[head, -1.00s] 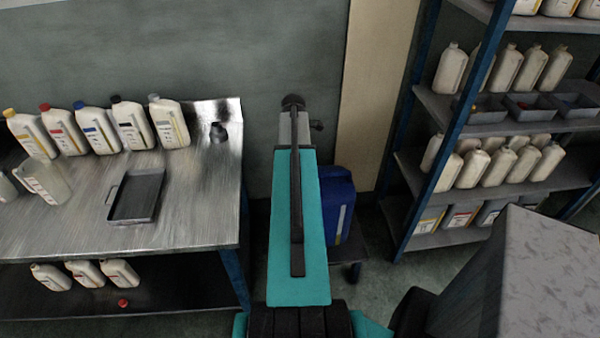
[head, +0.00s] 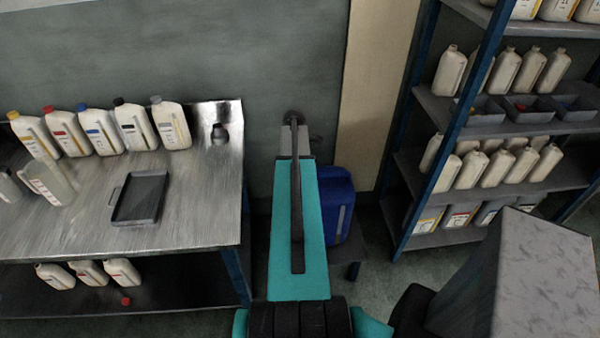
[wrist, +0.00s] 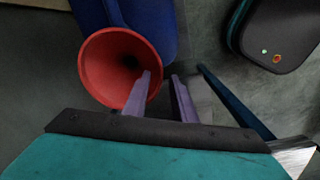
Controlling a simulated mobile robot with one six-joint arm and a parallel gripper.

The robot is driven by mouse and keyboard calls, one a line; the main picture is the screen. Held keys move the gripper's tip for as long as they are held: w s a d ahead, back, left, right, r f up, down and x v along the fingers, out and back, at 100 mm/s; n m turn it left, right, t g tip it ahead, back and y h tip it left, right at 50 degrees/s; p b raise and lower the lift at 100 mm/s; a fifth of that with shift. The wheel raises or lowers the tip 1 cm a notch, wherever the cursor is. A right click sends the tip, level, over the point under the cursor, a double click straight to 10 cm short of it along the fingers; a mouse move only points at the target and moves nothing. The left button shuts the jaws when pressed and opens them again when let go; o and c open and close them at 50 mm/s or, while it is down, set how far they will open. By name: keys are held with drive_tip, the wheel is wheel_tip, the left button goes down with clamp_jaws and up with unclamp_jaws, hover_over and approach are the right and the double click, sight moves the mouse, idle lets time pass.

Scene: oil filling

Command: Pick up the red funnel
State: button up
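The red funnel (wrist: 105,62) shows in the wrist view at upper left, with its wide round mouth towards the camera, in front of a blue container. My gripper (wrist: 161,74) is open, with a gap between its two purple fingers. The left finger overlaps the funnel's mouth, and the right rim of the funnel appears between the fingertips. I cannot tell whether either finger touches it. In the head view I cannot make out the funnel or my fingers; my arm covers part of the area.
A blue container (head: 341,212) stands on a low stand right of my arm. A metal workbench (head: 195,225) with bottles and a grey tray (head: 139,199) is at left. A shelf rack (head: 545,185) with bottles stands at right. A grey tall block (head: 530,275) is at lower right.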

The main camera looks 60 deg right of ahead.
drive_tip(key=shift+f, duration=0.2)
drive_tip(key=shift+c, duration=0.2)
clamp_jaws()
